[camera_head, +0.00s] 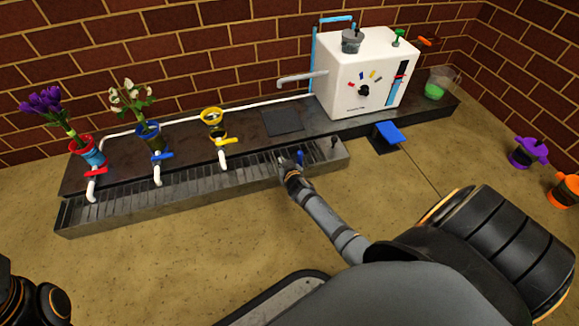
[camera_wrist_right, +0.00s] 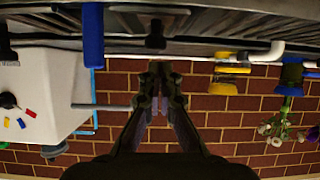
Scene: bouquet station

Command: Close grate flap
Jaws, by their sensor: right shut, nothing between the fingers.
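The long grey slatted grate (camera_head: 175,190) runs along the front of the dark bench. Its right end carries a small blue handle (camera_head: 301,157) and a black knob (camera_head: 334,142); I cannot clearly tell the flap's outline or how far open it is. My right gripper (camera_head: 286,161) is at this end, just left of the blue handle, shut and empty. In the right wrist view the shut fingers (camera_wrist_right: 160,72) point toward the grate (camera_wrist_right: 220,20), with the blue handle (camera_wrist_right: 93,35) and black knob (camera_wrist_right: 155,38) beside and above them. Contact cannot be told. My left gripper is out of view.
A white machine (camera_head: 350,75) with a dial stands behind. Red, blue and yellow pots (camera_head: 212,116), two with flowers, stand along the bench above taps (camera_head: 221,155). A blue pedal-like block (camera_head: 388,132) lies right of the grate. Purple (camera_head: 528,152) and orange pots sit far right.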

